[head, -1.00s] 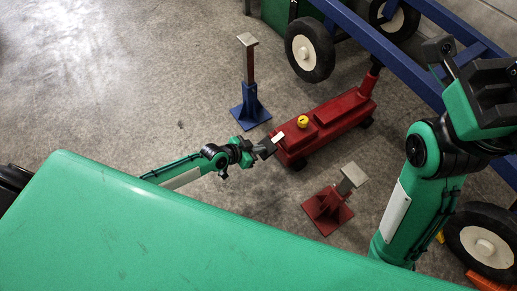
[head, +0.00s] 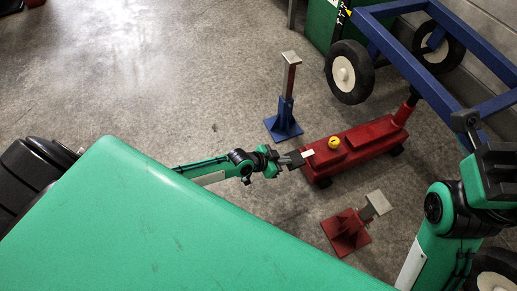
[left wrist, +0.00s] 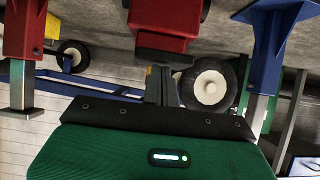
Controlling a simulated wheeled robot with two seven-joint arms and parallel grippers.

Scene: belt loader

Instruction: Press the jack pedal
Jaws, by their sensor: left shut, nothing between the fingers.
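The red jack (head: 360,142) lies on the floor with a yellow knob (head: 334,142) on top and its raised far end under the blue frame. A small pale pedal (head: 308,153) sits at its near left end. My left gripper (head: 296,159) is shut and empty, with its tip right beside the pedal; I cannot tell whether they touch. In the left wrist view, the shut fingers (left wrist: 162,86) point toward the red jack (left wrist: 165,25), and the pedal cannot be made out. My right gripper (head: 490,165) is at the right edge; its fingertips are unclear.
A blue stand (head: 284,126) stands behind the jack, and a red stand (head: 345,233) stands in front. A blue wheeled frame (head: 395,55) with pale-hubbed wheels is at the upper right. My green body covers the lower left.

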